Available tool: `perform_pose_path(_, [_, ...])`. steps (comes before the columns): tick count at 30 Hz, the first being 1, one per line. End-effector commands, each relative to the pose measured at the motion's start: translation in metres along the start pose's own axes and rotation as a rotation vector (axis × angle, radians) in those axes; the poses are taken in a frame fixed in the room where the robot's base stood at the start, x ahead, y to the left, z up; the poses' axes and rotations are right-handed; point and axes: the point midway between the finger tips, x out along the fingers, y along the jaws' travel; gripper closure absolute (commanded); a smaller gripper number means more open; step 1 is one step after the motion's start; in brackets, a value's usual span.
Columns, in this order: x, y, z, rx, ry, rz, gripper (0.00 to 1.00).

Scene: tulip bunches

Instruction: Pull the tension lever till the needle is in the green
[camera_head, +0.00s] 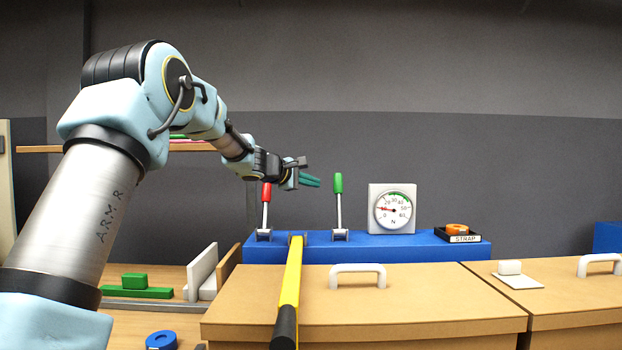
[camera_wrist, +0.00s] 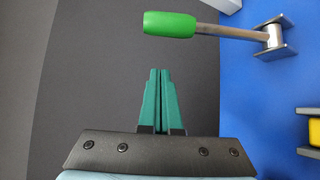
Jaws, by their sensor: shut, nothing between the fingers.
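Three levers stand on a blue bench: one with a red grip (camera_head: 266,192), one with a green grip (camera_head: 338,183), and a yellow one (camera_head: 291,275) with a black end, lowered toward me. None has a readable label naming it the tension lever. The white gauge (camera_head: 393,222) marked N has its red needle pointing left, low on the scale, outside the green arc at upper right. My gripper (camera_head: 313,180) is shut and empty, between the red and green grips. In the wrist view its teal fingers (camera_wrist: 160,74) are below the green grip (camera_wrist: 169,24), apart from it.
The blue bench (camera_head: 440,250) also bears a black tray labelled STRAP (camera_head: 463,239) with an orange roll (camera_head: 457,229). Cardboard-coloured boxes with white handles (camera_head: 357,269) stand in front. Green blocks (camera_head: 135,287) and a blue roll (camera_head: 161,340) lie at left.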

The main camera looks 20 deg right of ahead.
Motion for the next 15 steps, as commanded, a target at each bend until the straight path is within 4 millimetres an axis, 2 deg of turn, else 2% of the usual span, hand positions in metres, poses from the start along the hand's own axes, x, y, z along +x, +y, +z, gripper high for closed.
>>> perform_pose_path(3, [0.024,0.003,0.001,-0.002,-0.002,-0.002,1.00])
perform_pose_path(11, [0.063,0.003,0.001,0.000,-0.001,-0.001,1.00])
perform_pose_path(12, [0.067,0.002,0.002,0.000,-0.001,-0.001,1.00])
perform_pose_path(15, [0.055,0.002,0.012,-0.001,0.000,0.001,1.00])
